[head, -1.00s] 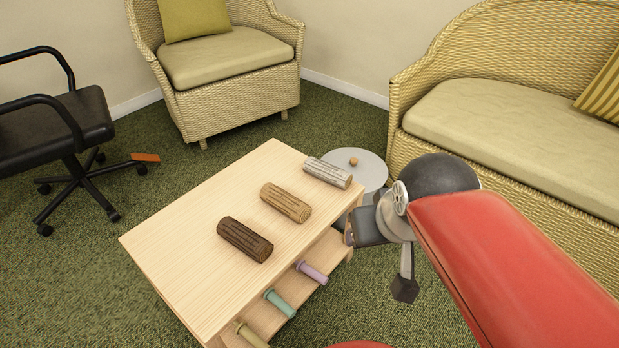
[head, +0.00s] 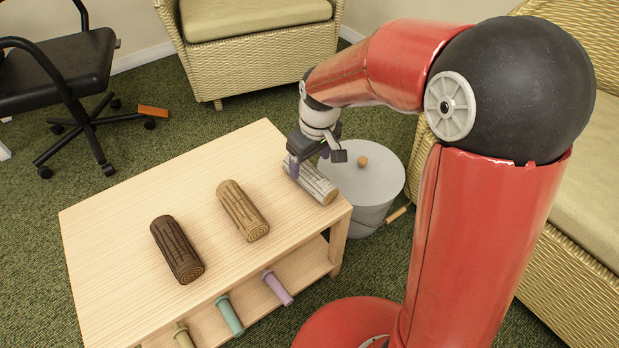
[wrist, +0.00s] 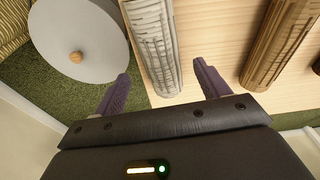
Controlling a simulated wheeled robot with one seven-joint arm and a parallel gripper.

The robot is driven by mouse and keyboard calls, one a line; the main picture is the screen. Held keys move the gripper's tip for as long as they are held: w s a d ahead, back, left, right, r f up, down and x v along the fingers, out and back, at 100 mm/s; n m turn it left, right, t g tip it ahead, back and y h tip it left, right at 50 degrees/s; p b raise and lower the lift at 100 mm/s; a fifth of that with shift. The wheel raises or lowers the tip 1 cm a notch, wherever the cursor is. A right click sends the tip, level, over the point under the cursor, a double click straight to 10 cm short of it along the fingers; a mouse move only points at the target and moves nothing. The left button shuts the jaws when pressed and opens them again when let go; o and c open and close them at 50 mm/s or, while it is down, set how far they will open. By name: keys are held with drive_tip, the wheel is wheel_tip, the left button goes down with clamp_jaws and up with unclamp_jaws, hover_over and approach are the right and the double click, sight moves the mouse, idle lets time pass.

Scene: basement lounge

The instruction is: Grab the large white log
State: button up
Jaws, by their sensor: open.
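The large white log (head: 312,182) lies on the wooden table (head: 120,222) near its right end. In the wrist view the white log (wrist: 153,45) lies ahead, between the lines of my two purple fingers. My gripper (head: 309,163) is above the far end of the log. In the wrist view my gripper (wrist: 165,85) is open, with one finger to each side of the log's near end. Nothing is held. Whether the fingers touch the log cannot be told.
A tan log (head: 243,211) and a dark brown log (head: 177,250) lie left of the white one. A grey lidded bin (head: 365,185) stands beside the table's right end. Several coloured pegs, one teal (head: 229,315), rest on the lower shelf.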

sight(310, 172)
wheel_tip(310, 172, down, 5)
drive_tip(key=shift+a+f+b, duration=0.1)
drive_tip(key=shift+f+b, duration=0.1)
drive_tip(key=shift+b, duration=0.3)
drive_tip(key=c, duration=1.2)
drive_tip(key=shift+r, duration=0.1)
